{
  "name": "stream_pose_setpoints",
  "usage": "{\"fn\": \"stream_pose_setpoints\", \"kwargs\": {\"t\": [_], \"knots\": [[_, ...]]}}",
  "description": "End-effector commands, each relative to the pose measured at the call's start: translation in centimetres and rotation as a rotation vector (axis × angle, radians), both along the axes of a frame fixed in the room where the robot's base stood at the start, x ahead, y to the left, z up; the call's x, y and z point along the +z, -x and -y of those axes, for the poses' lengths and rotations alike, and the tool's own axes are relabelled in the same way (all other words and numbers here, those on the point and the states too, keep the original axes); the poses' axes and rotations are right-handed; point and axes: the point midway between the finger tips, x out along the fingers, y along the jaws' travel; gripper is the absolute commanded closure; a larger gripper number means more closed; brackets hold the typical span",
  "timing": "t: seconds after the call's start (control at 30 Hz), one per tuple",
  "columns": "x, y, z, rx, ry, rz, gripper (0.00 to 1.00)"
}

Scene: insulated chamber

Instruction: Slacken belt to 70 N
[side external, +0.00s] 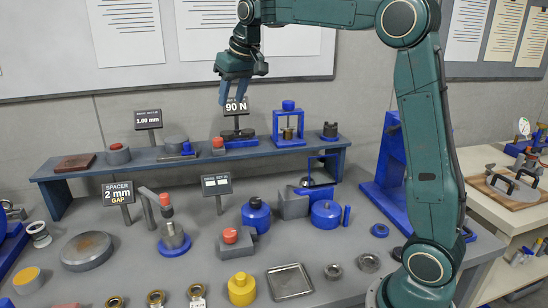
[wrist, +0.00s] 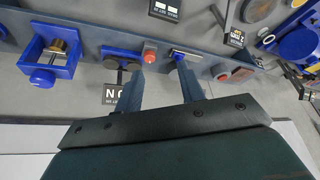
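A black sign reading 90 N (side external: 236,107) stands at the back of the raised shelf; it shows upside down and partly hidden by a finger in the wrist view (wrist: 112,95). In front of it is a low blue-based device with dark round parts (side external: 238,137), also in the wrist view (wrist: 122,58). I cannot make out a belt on it. A red-topped button block (side external: 218,145) sits just left of it, and its red top shows in the wrist view (wrist: 150,52). My gripper (side external: 233,98) is open and empty, above the shelf near the sign; its fingers are apart (wrist: 160,82).
A blue press frame (side external: 288,120) stands right of the device on the shelf (side external: 100,170). A 1.00 mm sign (side external: 148,119) and steel blocks are to the left. Below, the bench holds several blue, red and yellow fixtures. The air around my gripper is clear.

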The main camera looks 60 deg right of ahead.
Motion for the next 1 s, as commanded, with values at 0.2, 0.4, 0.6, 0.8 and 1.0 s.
{"fn": "stream_pose_setpoints", "kwargs": {"t": [0.2, 0.4, 0.6, 0.8, 1.0], "knots": [[-1.9, -4.3, 3.7, 0.03, -0.005, -0.014, 0.61], [-3.1, -6.3, 5.9, 0.051, -0.005, -0.019, 0.61], [-3.4, -6.8, 6.5, 0.059, -0.004, -0.022, 0.61], [-3.6, -6.8, 6.4, 0.059, -0.004, -0.022, 0.61], [-4.6, -7.3, 6.5, 0.059, -0.005, -0.022, 0.61]]}}
